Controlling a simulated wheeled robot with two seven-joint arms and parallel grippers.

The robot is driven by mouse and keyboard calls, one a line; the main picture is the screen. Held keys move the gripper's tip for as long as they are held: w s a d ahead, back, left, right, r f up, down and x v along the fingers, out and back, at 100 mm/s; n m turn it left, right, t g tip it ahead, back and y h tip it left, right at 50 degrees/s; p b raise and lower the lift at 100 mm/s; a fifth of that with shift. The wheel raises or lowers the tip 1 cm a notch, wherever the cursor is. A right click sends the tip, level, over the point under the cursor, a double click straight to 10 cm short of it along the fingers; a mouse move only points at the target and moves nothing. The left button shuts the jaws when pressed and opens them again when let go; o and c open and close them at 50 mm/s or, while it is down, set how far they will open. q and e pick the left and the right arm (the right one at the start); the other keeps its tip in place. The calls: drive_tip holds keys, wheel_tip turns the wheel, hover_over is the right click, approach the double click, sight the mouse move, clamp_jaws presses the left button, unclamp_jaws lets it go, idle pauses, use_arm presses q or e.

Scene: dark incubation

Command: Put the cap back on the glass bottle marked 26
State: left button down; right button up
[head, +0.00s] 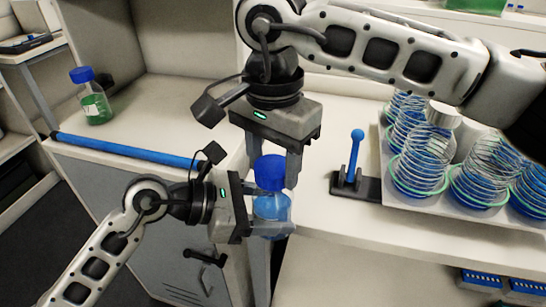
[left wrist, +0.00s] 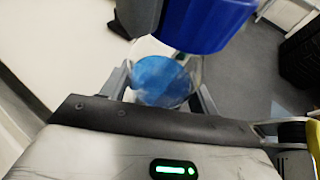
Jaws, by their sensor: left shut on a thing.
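My left gripper (head: 262,212) is shut on a clear glass bottle (head: 272,208) with blue liquid and holds it upright in front of the bench edge. The bottle also shows in the left wrist view (left wrist: 165,78). A blue cap (head: 270,172) is directly above the bottle's neck; it also shows in the left wrist view (left wrist: 208,22). I cannot tell whether it sits on the neck or just over it. My right gripper (head: 273,172) points down from above, its fingers beside the cap; whether they grip it is unclear. No number is readable.
A green-liquid bottle with a blue cap (head: 94,102) stands on the left bench behind a blue bar (head: 130,148). To the right are a small black stand with a blue rod (head: 355,160) and a tray (head: 385,190) of flasks in wire springs. Bench space is free between.

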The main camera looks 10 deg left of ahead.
drive_tip(key=c, duration=0.3)
drive_tip(key=m, duration=0.6)
drive_tip(key=shift+m, duration=0.4)
drive_tip(key=m, duration=0.4)
drive_tip(key=shift+m, duration=0.3)
drive_tip(key=m, duration=0.3)
drive_tip(key=o, duration=1.1)
drive_tip(key=shift+r, duration=2.25)
drive_tip(key=shift+c, duration=0.6)
